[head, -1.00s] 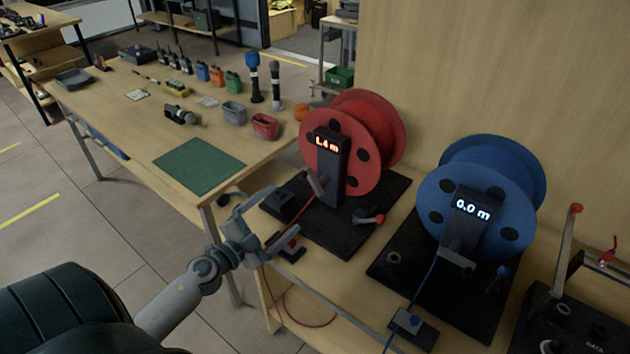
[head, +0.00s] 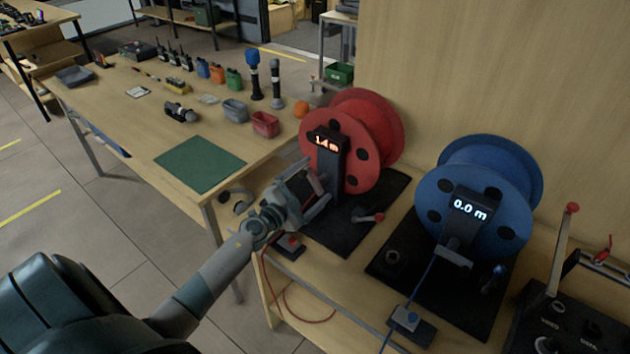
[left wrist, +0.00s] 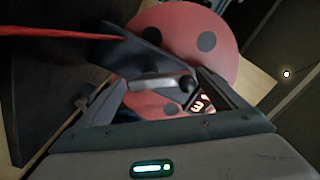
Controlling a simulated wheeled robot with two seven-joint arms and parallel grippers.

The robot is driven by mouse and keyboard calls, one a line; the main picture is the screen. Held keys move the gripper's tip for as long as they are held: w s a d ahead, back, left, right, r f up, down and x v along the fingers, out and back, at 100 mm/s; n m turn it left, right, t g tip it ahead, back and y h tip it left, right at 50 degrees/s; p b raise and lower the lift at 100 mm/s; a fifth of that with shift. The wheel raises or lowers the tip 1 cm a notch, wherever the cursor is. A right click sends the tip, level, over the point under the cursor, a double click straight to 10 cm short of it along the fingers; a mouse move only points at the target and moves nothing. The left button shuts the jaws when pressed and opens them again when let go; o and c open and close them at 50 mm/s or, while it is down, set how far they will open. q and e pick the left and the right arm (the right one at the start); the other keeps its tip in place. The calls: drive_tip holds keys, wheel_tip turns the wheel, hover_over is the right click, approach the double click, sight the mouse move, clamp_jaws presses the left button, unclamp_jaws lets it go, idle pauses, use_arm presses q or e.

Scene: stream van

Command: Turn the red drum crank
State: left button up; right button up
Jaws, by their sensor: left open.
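The red drum (head: 352,140) stands on a black base (head: 345,237), and its display (head: 327,142) reads about 1.4 m. The red drum also shows there (left wrist: 195,35). My right gripper is not in view.
A blue drum (head: 475,200) reading 0.0 m stands to the right. A black box (head: 570,325) with a red-knobbed lever is at far right. A table with a green mat (head: 200,164), bins and microphones is at left. A red cable runs down below my left gripper.

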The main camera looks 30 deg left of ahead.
use_arm(q)
drive_tip(key=shift+w, duration=0.55)
drive_tip(key=shift+c, duration=0.3)
drive_tip(key=c, duration=1)
drive_tip(key=shift+d+m, duration=0.1)
drive_tip(key=shift+m, duration=0.4)
